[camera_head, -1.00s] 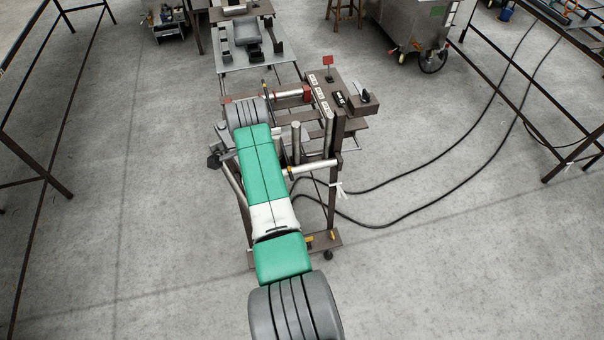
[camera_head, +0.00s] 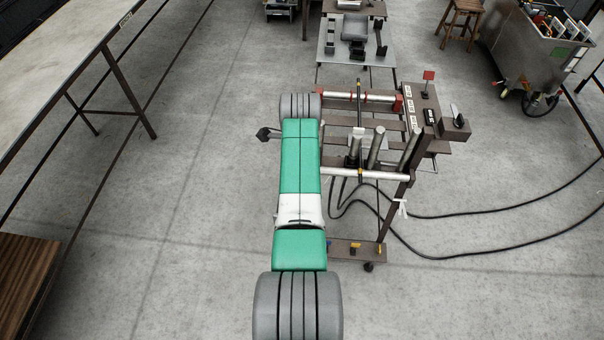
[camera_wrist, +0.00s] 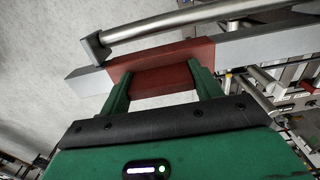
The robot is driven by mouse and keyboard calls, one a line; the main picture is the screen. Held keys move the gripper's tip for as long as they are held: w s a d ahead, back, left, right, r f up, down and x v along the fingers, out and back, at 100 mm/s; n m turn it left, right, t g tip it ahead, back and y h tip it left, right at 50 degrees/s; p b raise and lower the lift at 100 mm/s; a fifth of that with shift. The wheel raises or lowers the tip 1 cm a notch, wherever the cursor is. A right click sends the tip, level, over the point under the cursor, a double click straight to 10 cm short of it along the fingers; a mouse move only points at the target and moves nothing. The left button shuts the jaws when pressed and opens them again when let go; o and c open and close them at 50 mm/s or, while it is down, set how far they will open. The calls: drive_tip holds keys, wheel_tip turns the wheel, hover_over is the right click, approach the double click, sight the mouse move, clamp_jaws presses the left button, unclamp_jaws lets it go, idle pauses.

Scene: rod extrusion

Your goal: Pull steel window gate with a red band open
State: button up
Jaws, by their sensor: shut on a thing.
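In the wrist view, the steel gate (camera_wrist: 233,49) is a grey bar with a dark red band (camera_wrist: 160,66) around it. In the head view, my green arm hides the gripper and the band. A small dark piece (camera_head: 266,134) sticks out left of my arm there; I cannot tell if it belongs to the gate.
The machine frame (camera_head: 388,220) with rollers and upright posts (camera_head: 377,147) stands right of my arm. Black cables (camera_head: 450,214) lie on the floor at right. A long table (camera_head: 75,45) is at upper left, a wooden surface (camera_head: 28,275) at lower left. Floor left of my arm is clear.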

drive_tip(key=shift+r, duration=0.15)
drive_tip(key=o, duration=1.4)
wheel_tip(320, 180, up, 8)
drive_tip(key=shift+f+b, duration=0.15)
drive_tip(key=shift+b, duration=0.2)
